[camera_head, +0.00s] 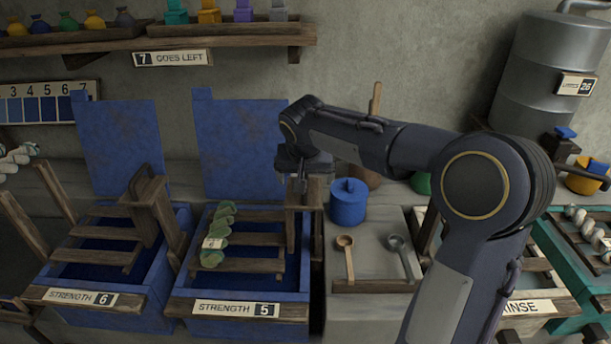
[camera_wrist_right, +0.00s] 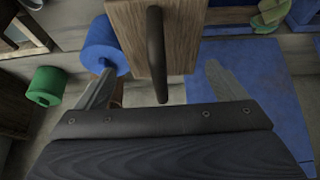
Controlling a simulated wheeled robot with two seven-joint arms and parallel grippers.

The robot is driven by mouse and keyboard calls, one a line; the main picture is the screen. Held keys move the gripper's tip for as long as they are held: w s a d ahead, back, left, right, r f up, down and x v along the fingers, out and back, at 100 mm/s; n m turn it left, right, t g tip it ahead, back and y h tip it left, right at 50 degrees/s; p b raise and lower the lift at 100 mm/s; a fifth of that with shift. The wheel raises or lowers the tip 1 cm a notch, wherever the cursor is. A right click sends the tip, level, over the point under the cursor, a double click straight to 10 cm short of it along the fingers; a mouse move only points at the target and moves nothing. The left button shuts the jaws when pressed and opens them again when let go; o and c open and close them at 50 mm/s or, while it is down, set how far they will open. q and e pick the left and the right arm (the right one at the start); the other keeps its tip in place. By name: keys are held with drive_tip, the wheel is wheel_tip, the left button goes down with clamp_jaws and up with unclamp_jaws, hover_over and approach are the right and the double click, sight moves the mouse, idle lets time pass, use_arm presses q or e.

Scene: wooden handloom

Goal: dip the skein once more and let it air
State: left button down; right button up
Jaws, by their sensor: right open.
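A green twisted skein with a small pale tag (camera_head: 217,238) lies across the slatted wooden rack (camera_head: 262,214) over the blue vat (camera_head: 238,325) labelled STRENGTH 5. Part of the green skein (camera_wrist_right: 270,12) shows at the top right of the right wrist view. My right gripper (camera_head: 300,184) is above the right side of that vat, away from the skein. In the wrist view my right gripper (camera_wrist_right: 160,82) is open, its fingers apart on either side of a dark handle (camera_wrist_right: 156,55) on a wooden block (camera_wrist_right: 188,38). Contact cannot be told. My left gripper is out of view.
A STRENGTH 6 vat (camera_head: 82,298) stands left. A blue lidded pot (camera_head: 348,203) and two ladles (camera_head: 347,258) are right of my gripper. A rinse tub (camera_head: 530,307) and a metal drum (camera_head: 545,85) stand further right. A shelf (camera_head: 230,35) runs above.

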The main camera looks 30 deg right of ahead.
wheel_tip(320, 180, up, 7)
drive_tip(key=p, duration=0.5)
drive_tip(key=shift+p, duration=0.35)
drive_tip(key=s+a+f+n+y, duration=0.1)
drive_tip(key=s+a, duration=0.3)
drive_tip(key=s, duration=0.5)
drive_tip(key=s+a+f+n+y, duration=0.2)
drive_tip(key=s+a+f+y, duration=0.1)
drive_tip(key=s, duration=0.7)
drive_tip(key=s+a+f+n+t+y+p, duration=0.1)
drive_tip(key=s+a, duration=0.3)
drive_tip(key=s, duration=0.6)
drive_tip(key=shift+a+f+n+y, duration=0.3)
drive_tip(key=shift+f+y, duration=0.2)
drive_tip(key=shift+y, duration=0.2)
